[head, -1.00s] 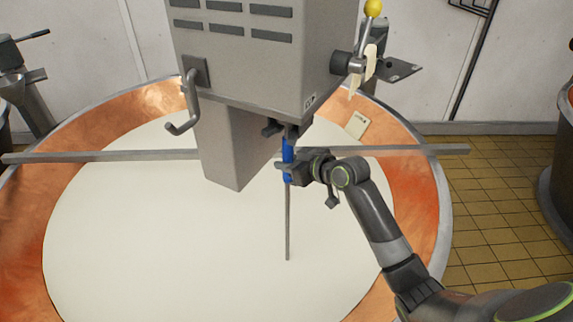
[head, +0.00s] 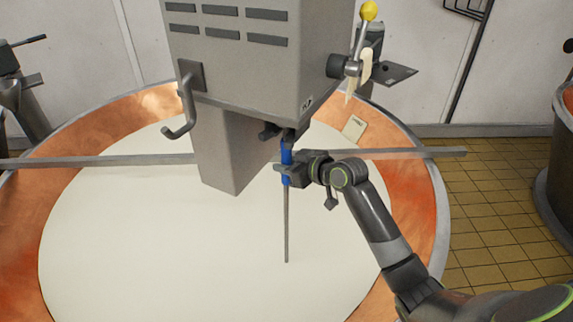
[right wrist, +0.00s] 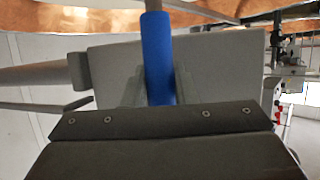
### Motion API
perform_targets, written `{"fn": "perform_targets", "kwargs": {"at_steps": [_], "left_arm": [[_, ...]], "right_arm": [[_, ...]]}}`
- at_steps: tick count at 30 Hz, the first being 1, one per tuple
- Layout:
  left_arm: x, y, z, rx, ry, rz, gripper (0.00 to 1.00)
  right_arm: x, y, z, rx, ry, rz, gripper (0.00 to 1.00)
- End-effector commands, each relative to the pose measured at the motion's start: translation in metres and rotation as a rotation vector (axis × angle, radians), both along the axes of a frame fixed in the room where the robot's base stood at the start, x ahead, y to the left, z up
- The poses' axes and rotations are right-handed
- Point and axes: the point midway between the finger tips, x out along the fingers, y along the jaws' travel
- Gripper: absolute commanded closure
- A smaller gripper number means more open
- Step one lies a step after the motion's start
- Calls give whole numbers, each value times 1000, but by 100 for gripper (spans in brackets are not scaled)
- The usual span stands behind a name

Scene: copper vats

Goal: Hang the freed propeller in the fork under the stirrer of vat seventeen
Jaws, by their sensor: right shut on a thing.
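The propeller shows as a thin grey rod (head: 286,225) with a blue grip (head: 286,158). It hangs upright, its lower end over or in the white surface of the vat (head: 120,240). My right gripper (head: 287,171) is shut on the blue grip. In the right wrist view the blue grip (right wrist: 158,60) stands between the fingers. The rod's top is at a dark fitting (head: 287,135) under the grey stirrer housing (head: 255,60). I cannot tell whether it sits in the fork there. My left gripper is not in view.
A bar (head: 90,161) crosses the vat, with a grey box (head: 225,150) hanging in front of it. A hook (head: 183,115) and a yellow-knobbed lever (head: 368,12) stick out from the housing. Tiled floor (head: 490,215) is free at the right.

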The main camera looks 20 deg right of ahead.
Motion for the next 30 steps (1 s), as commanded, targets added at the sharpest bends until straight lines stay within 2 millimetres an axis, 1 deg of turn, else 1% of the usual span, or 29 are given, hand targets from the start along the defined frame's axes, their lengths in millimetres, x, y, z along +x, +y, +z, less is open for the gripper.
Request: {"fn": "perform_targets", "kwargs": {"at_steps": [16,30], "left_arm": [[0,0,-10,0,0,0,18],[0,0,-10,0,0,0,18]], "right_arm": [[1,0,-14,1,-4,0,100],[1,0,-15,1,-4,0,100]]}}
